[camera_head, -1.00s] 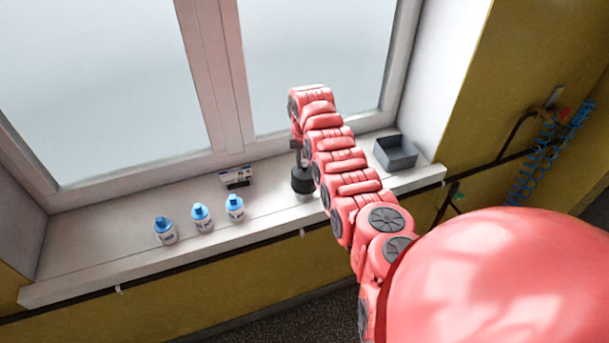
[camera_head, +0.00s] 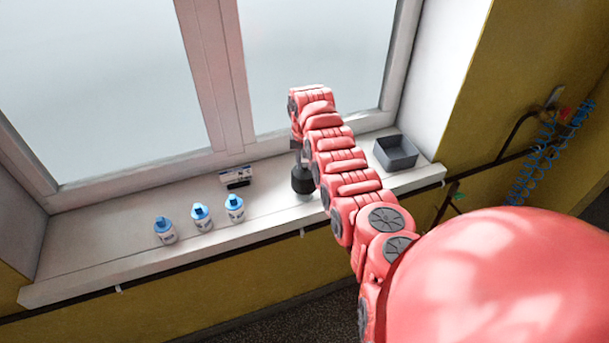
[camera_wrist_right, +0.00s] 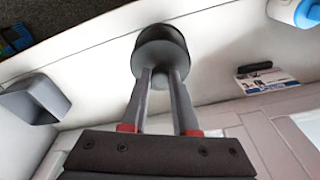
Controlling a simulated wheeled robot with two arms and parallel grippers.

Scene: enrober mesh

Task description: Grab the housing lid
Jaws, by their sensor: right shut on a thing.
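The housing lid seems to be the dark round piece (camera_head: 302,182) on the window sill, below my right gripper (camera_head: 298,158). In the right wrist view the dark round piece (camera_wrist_right: 160,48) sits at the fingertips. My right gripper (camera_wrist_right: 160,72) is shut on it, with both fingers close together against it. The arm hides part of the piece's right side in the head view. My left gripper is not in view.
Several items share the sill (camera_head: 110,245): three white bottles with blue caps (camera_head: 201,216) at the left, a small card with a black item (camera_head: 237,177) behind, and a grey open bin (camera_head: 396,153) at the right. The window (camera_head: 110,90) stands close behind.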

